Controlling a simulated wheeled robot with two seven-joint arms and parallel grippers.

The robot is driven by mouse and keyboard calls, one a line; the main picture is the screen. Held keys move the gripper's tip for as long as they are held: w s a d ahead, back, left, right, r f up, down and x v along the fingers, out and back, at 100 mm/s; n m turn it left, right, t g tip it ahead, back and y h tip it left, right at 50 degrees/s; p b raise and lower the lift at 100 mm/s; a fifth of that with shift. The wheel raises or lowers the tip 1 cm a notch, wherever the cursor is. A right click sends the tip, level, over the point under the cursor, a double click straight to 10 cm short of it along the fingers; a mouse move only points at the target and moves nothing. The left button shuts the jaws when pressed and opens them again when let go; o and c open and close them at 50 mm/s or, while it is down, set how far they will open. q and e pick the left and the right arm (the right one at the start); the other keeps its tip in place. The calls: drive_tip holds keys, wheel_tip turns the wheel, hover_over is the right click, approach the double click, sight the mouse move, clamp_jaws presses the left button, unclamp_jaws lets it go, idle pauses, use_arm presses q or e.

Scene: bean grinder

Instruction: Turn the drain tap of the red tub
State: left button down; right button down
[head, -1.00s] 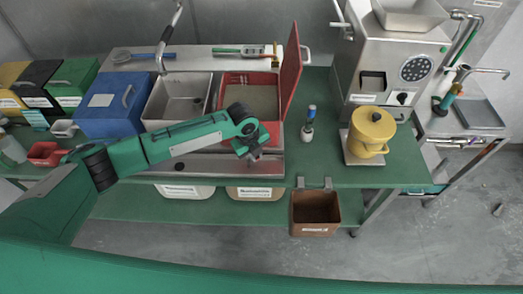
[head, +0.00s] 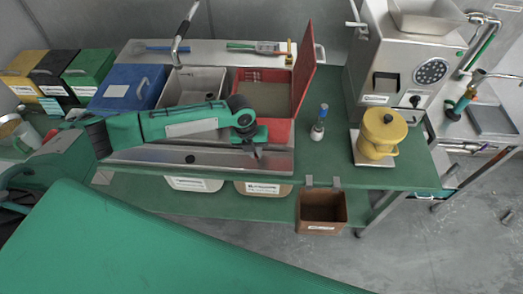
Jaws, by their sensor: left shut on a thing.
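The red tub (head: 281,131) is set in the bench's sink unit, with its red lid (head: 306,72) standing open at its right. Its inside holds a brownish, level content. My left arm comes in from the left across the blue and steel tubs' fronts. My left gripper (head: 257,153) points down just in front of the red tub's front wall, above the steel trough. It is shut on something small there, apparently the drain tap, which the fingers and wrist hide. How far the tap is turned cannot be seen. My right gripper is out of view.
A steel tub (head: 197,80) and a blue box (head: 128,91) stand left of the red tub. A small bottle (head: 318,128), a yellow canister (head: 380,134) and the steel grinder (head: 408,72) stand to the right. A brown bin (head: 321,208) hangs at the bench front.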

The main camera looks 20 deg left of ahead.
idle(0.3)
use_arm(q)
drive_tip(key=c, duration=1.5)
unclamp_jaws()
drive_tip(key=shift+o, duration=0.2)
wheel_tip(320, 180, up, 14)
drive_tip(key=a+b, duration=0.2)
drive_tip(key=b, duration=0.2)
drive_tip(key=shift+s+a+f, duration=0.2)
drive_tip(key=shift+s+a, duration=0.1)
drive_tip(key=shift+a, duration=0.05)
